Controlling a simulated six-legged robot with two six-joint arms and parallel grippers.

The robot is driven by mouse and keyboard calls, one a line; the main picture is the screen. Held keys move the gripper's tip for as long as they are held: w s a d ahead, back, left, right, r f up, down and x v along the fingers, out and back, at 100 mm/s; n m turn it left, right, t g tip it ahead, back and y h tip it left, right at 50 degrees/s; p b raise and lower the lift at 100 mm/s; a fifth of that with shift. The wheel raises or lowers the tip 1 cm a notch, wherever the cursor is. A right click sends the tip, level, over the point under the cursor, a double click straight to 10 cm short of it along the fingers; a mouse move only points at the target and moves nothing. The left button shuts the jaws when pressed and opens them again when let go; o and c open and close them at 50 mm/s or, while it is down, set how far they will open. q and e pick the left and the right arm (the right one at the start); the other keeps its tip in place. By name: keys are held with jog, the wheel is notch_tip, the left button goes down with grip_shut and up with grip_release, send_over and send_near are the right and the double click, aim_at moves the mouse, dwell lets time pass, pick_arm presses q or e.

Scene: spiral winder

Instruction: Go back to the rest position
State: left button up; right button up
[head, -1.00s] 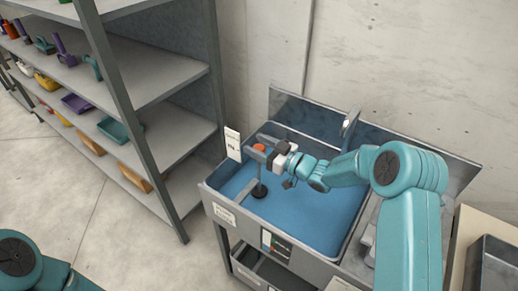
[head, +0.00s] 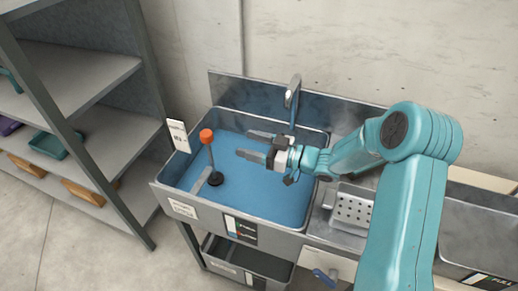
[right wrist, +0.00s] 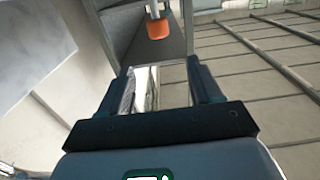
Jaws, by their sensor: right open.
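My right gripper (head: 248,145) is over the blue-lined basin, its two fingers apart and pointing left, with nothing between them. An upright rod with an orange top (head: 206,136) and a dark round base (head: 215,179) stands in the basin, to the left of the fingertips and apart from them. In the right wrist view the orange top (right wrist: 158,28) shows beyond the fingers. My left gripper is not in view.
The metal sink (head: 318,130) has a tap (head: 293,95) at its back and a perforated drainer (head: 352,211) at its right. A white label card (head: 178,135) stands at the left rim. Shelves (head: 85,75) stand at the left, and a wall is behind.

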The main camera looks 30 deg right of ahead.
jog(key=shift+v, duration=1.15)
